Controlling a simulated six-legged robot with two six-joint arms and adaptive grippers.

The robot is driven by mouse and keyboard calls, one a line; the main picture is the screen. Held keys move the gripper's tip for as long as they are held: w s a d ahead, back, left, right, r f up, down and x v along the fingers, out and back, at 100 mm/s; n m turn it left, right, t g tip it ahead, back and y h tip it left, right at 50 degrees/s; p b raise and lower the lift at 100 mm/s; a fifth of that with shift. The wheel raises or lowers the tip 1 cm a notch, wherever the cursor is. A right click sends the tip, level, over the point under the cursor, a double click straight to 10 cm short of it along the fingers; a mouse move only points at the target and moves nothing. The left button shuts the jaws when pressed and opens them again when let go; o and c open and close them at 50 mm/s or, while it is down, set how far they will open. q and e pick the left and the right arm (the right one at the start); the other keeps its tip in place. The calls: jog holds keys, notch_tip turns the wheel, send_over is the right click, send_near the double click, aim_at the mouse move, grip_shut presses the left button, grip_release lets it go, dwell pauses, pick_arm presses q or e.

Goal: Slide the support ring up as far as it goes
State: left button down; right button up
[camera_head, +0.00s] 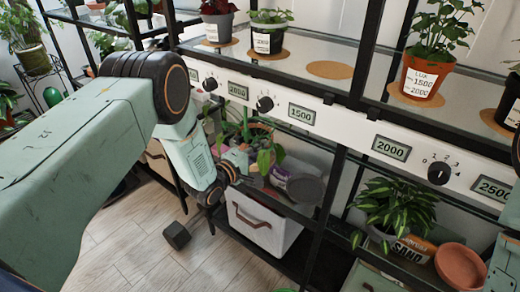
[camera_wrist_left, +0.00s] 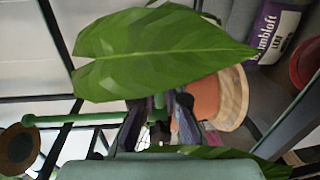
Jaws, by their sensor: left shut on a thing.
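In the left wrist view a green stake (camera_wrist_left: 80,118) with a ball end runs sideways across the picture to my left gripper (camera_wrist_left: 158,117). The gripper's dark fingers are shut on a small green part at the stake, which I take to be the support ring (camera_wrist_left: 158,104). The rest of the ring is hidden by a large leaf (camera_wrist_left: 160,52) and the fingers. A terracotta pot (camera_wrist_left: 205,98) lies beyond the fingertips. In the head view my left gripper (camera_head: 236,164) is at the leafy plant (camera_head: 262,140) on the lower shelf. My right gripper is not in view.
Black rack posts (camera_head: 330,190) and a white panel with dials (camera_head: 265,104) stand close to my left arm. A white bin (camera_head: 262,222) and a grey-purple bag (camera_head: 300,184) are below and beside the plant. Potted plants (camera_head: 422,70) stand on the upper shelf.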

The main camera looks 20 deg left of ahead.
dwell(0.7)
pick_arm(q)
notch_tip(320, 180, up, 11)
jog(key=p, duration=0.8)
jog(key=shift+f, duration=0.1)
jog(key=c, duration=1.4)
grip_release()
jog(key=shift+s, duration=0.1)
jog(key=v, duration=1.2)
